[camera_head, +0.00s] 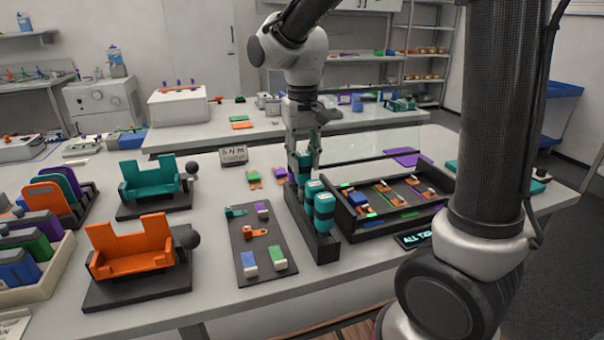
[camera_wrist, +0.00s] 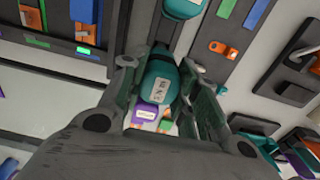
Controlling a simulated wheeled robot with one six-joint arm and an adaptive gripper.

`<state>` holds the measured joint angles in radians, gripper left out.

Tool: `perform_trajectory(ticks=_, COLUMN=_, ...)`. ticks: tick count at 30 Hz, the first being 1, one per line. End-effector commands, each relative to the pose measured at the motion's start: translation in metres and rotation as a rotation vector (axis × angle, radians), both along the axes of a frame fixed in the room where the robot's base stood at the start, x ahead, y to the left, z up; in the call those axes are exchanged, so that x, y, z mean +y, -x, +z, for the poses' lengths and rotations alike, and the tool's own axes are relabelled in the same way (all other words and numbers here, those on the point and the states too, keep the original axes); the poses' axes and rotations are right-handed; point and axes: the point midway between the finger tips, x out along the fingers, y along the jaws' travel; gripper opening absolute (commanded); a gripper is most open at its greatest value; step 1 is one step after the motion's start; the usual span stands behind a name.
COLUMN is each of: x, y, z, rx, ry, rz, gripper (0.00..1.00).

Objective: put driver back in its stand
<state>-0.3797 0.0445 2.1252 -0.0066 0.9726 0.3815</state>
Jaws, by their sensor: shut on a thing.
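The driver (camera_wrist: 160,82) is a teal cylinder with a dark end and a white label. My gripper (camera_wrist: 167,100) is shut on it, with one finger on each side. In the head view my gripper (camera_head: 304,158) points down over the far end of a long black stand (camera_head: 327,252). The held driver (camera_head: 301,174) is partly hidden there by the fingers. Two other teal drivers, a middle one (camera_head: 313,189) and a near one (camera_head: 324,212), stand upright in the stand. I cannot tell whether the held driver's lower end is inside its slot.
A black tray (camera_head: 380,230) with small coloured parts lies close on the right. A dark mat (camera_head: 262,275) with clips and blocks lies on the left. Orange (camera_head: 130,245) and teal (camera_head: 150,180) holders stand farther left. Bare table shows in front of the mat.

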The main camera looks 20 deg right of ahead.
Motion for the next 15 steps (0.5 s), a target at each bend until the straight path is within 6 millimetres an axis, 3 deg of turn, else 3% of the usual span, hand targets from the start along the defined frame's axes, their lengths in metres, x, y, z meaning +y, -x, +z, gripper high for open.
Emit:
perform_trajectory(ticks=6, x=0.0, y=0.0, z=-0.03, rx=0.002, ry=0.001, rz=0.0, gripper=0.0)
perform_trajectory(ticks=15, x=0.0, y=0.0, z=-0.032, rx=0.0, ry=0.0, rz=0.001, gripper=0.0)
